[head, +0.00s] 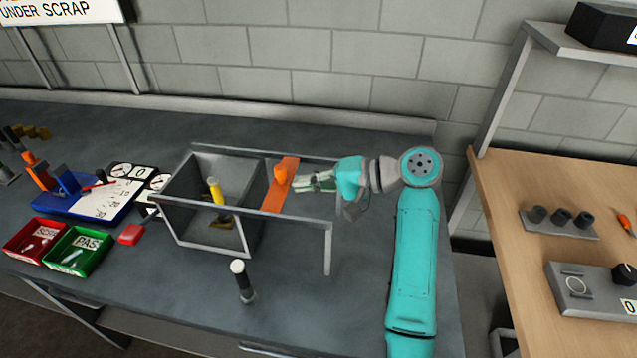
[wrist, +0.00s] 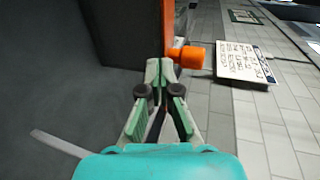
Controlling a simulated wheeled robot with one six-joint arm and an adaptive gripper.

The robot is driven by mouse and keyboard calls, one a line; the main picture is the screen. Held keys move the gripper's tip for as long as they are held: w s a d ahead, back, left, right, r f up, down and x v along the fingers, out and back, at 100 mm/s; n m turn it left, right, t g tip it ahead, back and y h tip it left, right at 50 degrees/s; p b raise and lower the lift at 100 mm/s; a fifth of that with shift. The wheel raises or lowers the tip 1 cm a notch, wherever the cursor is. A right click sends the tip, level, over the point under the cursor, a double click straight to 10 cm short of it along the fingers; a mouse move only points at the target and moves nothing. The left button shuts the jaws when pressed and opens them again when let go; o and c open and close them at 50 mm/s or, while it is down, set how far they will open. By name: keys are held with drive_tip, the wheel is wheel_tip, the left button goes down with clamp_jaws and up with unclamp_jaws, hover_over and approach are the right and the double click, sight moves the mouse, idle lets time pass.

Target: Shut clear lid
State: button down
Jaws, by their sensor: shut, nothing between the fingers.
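An open-topped grey box (head: 185,195) stands on the bench in the head view, with rails (head: 290,218) running out to its right. An orange bar (head: 277,200) with an orange knob (head: 281,174) lies across the rails just right of the box. The bar also shows upright in the wrist view (wrist: 168,30), with the knob (wrist: 188,56) on its right. The clear lid's pane cannot be made out. My gripper (head: 312,181) is shut and empty at the right side of the bar, close to the knob; its fingertips show in the wrist view (wrist: 160,68). Contact cannot be told.
A yellow-topped tool (head: 215,190) stands inside the box. A white-topped dark cylinder (head: 241,281) stands in front of it. Red (head: 14,242) and green (head: 95,265) trays sit at left. Bench behind the rails is clear.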

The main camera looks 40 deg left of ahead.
sight(286, 180)
drive_tip(key=shift+a, duration=0.1)
drive_tip(key=s+a, duration=0.1)
drive_tip(key=a, duration=0.1)
drive_tip(key=s+a, duration=0.1)
drive_tip(key=a, duration=0.1)
drive_tip(key=shift+s, duration=0.3)
